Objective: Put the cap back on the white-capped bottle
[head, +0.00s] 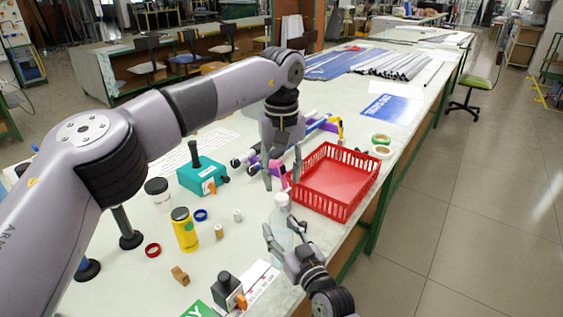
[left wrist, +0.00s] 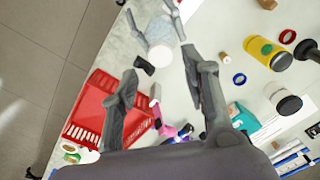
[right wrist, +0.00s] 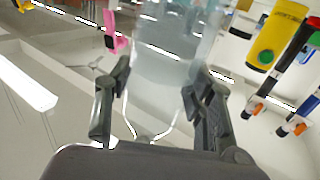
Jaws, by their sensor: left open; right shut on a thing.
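A clear, see-through bottle (head: 285,222) with a white cap (head: 282,199) at its top stands near the table's front edge. My right gripper (head: 285,238) is shut around the bottle's body, which fills the space between its fingers in the right wrist view (right wrist: 165,65). My left gripper (head: 281,180) is open and empty just above the cap, fingers pointing down. In the left wrist view the white cap (left wrist: 160,56) lies beyond the open fingertips, apart from them. It sits over the bottle's mouth; whether it is fastened I cannot tell.
A red basket (head: 318,202) stands close on the right. A yellow bottle (head: 184,232), a white jar (head: 159,200), a blue ring (head: 201,215) and a teal device (head: 198,177) stand to the left. A wooden block (head: 180,275) lies nearer the front.

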